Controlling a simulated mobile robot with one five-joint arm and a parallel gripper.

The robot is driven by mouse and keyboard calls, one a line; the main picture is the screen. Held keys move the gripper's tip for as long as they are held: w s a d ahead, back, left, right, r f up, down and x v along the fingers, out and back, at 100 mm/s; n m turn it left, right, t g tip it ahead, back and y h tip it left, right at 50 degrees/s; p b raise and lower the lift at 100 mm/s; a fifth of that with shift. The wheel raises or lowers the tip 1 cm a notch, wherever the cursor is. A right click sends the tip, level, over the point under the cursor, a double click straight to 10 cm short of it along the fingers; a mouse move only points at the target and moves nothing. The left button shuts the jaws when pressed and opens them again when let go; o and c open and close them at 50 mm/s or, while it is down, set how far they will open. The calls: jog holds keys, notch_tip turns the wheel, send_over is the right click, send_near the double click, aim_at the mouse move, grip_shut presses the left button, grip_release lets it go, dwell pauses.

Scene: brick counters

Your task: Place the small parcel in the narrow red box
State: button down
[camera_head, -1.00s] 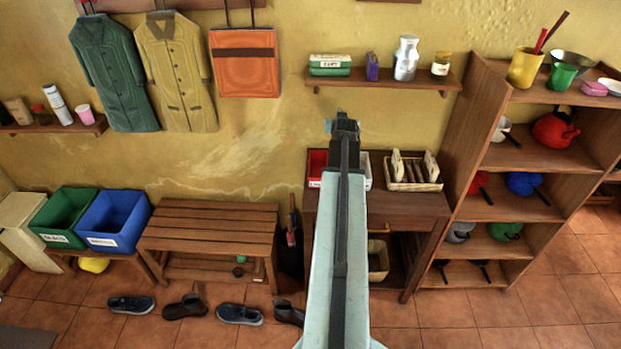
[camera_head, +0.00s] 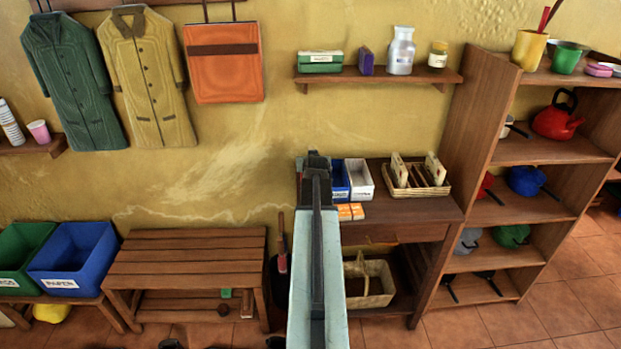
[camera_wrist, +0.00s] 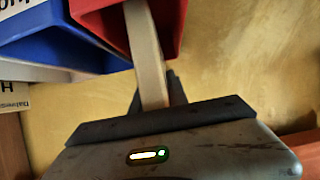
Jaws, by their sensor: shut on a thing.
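My gripper (camera_wrist: 155,100) is shut on a tan, flat parcel (camera_wrist: 148,55) in the wrist view. The parcel reaches away from the fingers, and its far part overlaps the red box (camera_wrist: 88,12). I cannot tell whether that far end is inside the box or in front of it. In the head view my gripper (camera_head: 314,160) is over the left end of the wooden desk, and the arm hides the red box and the parcel there.
A blue box (camera_head: 340,182) and a white box (camera_head: 359,180) stand right of the gripper. A basket (camera_head: 422,186) with upright items and small orange packets (camera_head: 350,212) are on the desk (camera_head: 400,220). A wall shelf (camera_head: 380,77) hangs above. A tall shelf unit (camera_head: 478,150) stands at right.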

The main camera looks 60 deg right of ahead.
jog(key=shift+f+b, duration=2)
jog(key=c, duration=1.3)
grip_release()
jog(key=shift+r, duration=0.1)
